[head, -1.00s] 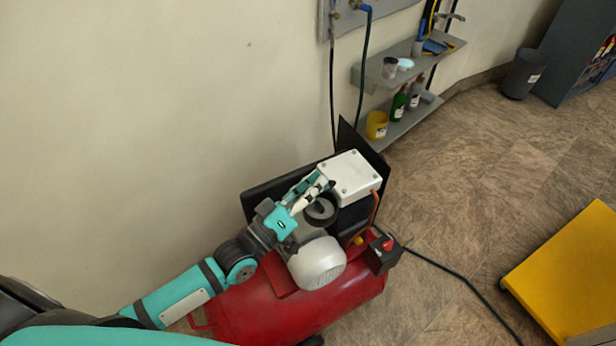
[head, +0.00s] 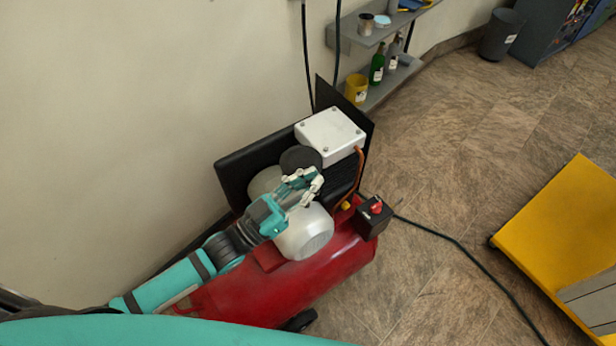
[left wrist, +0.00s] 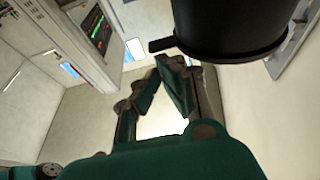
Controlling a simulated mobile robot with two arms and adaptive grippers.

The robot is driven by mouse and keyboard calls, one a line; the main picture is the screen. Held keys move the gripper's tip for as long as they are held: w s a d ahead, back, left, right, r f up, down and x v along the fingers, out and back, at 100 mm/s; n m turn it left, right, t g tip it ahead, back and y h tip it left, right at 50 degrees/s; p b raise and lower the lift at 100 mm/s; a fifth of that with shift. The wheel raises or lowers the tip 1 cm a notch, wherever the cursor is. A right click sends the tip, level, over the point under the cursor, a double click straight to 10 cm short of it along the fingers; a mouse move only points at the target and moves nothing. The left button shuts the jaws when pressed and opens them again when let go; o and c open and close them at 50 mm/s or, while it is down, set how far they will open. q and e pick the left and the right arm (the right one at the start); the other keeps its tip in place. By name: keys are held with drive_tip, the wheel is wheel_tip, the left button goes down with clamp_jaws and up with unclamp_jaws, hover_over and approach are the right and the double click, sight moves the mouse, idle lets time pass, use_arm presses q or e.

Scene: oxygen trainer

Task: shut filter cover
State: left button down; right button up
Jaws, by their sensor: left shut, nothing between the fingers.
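The filter cover (head: 301,156) is a dark round disc on top of the compressor, next to the white box. It appears to lie flat over the filter housing, with no open interior showing; I cannot tell whether it is fully seated. In the left wrist view a black cylinder with a small side tab, apparently the filter (left wrist: 225,35), fills the top right. My left gripper (head: 314,181) is shut and empty, just in front of the filter and over the pale motor end. Its fingertips (left wrist: 171,64) show just below the black cylinder. My right gripper is out of view.
The compressor has a red tank (head: 285,285), a white box (head: 330,134) and a black switch box (head: 374,217). A wall stands behind it. A cable runs across the floor to the right. A yellow platform (head: 560,240) stands at the right, with open floor between.

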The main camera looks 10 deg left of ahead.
use_arm(q)
drive_tip(key=shift+f+m, duration=0.3)
drive_tip(key=shift+m, duration=0.1)
idle(0.3)
